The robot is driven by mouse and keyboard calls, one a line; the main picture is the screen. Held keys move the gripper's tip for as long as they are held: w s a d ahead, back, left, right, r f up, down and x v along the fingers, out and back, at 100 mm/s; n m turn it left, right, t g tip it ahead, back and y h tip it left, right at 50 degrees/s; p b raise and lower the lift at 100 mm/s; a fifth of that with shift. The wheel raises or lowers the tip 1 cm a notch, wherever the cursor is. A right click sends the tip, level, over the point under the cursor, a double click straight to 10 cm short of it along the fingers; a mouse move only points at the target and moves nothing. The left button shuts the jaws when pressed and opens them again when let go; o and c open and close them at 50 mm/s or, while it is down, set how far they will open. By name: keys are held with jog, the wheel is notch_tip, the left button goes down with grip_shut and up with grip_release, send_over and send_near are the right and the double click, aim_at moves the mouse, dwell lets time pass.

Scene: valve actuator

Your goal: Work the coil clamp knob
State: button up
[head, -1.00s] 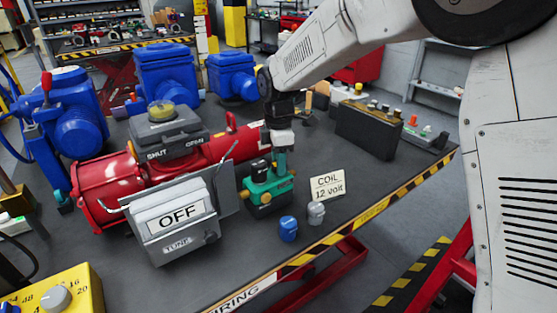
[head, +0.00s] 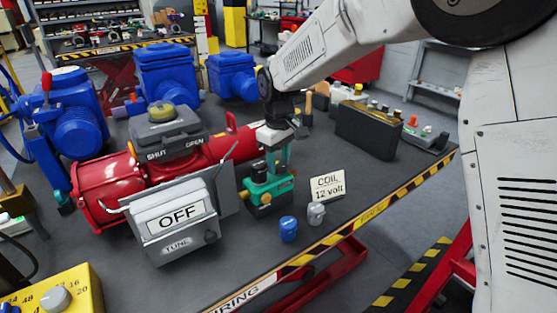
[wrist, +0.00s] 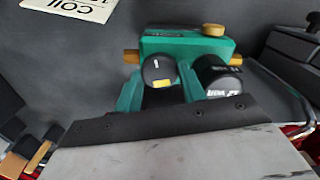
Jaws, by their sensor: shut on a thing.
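A green valve block (head: 262,197) with brass fittings stands on the dark bench; it also shows in the wrist view (wrist: 185,44). A round black knob (wrist: 158,72) with a yellow mark sits on it, between the two green fingers of my gripper (wrist: 160,88). My gripper (head: 276,160) points down over the block and is shut on this knob. The fingers hide the knob in the head view. A black coil (wrist: 220,76) with white print stands beside the knob, close to one finger. A sign reading "COIL 12 volt" (head: 327,187) stands to the right.
A grey box marked "OFF" (head: 180,225) and a red cylinder (head: 105,188) are left of the block. A blue cap (head: 288,229) and a grey cap (head: 316,213) lie in front. A dark box (head: 368,132) is behind right. The bench's striped edge (head: 372,209) is near.

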aim_at(280, 164)
jog(key=m, duration=0.4)
jog(key=shift+m, duration=0.3)
jog(key=m, duration=0.5)
jog(key=shift+w, duration=0.1)
jog(key=m, duration=0.5)
jog(key=shift+d, duration=0.1)
jog(key=m, duration=0.4)
jog(key=o, duration=1)
jog(key=shift+r, duration=0.1)
notch_tip(280, 164, up, 8)
jog(key=shift+f, duration=0.15)
